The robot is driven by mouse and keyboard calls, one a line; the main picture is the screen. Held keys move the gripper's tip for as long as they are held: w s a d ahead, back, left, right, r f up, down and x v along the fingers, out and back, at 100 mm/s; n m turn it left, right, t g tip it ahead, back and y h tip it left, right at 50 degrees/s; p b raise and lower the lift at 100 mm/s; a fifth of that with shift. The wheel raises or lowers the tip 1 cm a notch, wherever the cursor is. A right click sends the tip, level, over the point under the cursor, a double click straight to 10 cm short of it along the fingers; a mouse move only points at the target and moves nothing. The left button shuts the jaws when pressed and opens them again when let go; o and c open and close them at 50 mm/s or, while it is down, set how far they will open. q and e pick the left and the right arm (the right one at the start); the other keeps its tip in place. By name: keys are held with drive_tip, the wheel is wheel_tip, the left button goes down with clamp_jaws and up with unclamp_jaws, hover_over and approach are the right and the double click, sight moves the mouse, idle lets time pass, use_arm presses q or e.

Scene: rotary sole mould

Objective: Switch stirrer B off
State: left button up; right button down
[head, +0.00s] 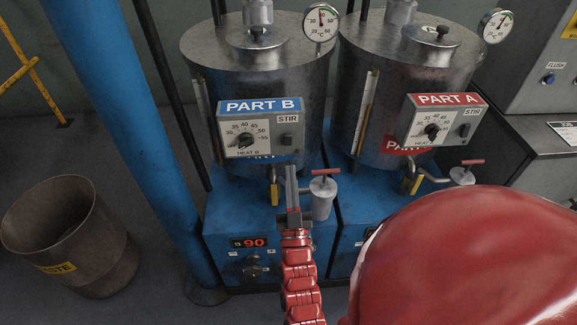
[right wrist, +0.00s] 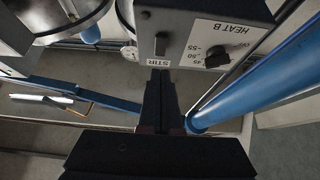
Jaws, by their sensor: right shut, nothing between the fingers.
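The Part B control box (head: 262,128) is on the front of the left steel tank, with a blue PART B sign on top. Its STIR switch (head: 287,140) is a small dark switch at the right of the HEAT B dial (head: 246,140). In the right wrist view the box is upside down, with the STIR switch (right wrist: 161,44) beyond the fingertips. I cannot tell which way the switch is set. My right gripper (head: 291,172) is shut and empty, just below the box and apparently apart from the switch; it also shows in the wrist view (right wrist: 161,78). My left gripper is not in view.
The Part A box (head: 446,124), with its own STIR switch, is on the tank to the right. A red-handled valve (head: 324,182) stands close right of my gripper. A blue post (head: 128,130) and a waste bin (head: 70,235) are at the left.

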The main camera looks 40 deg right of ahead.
drive_tip(key=s+a+f+b, duration=0.1)
drive_tip(key=s+a+f, duration=0.1)
drive_tip(key=f, duration=0.4)
drive_tip(key=shift+s+f, duration=0.4)
drive_tip(key=shift+s, duration=0.45)
drive_tip(key=shift+r, duration=0.1)
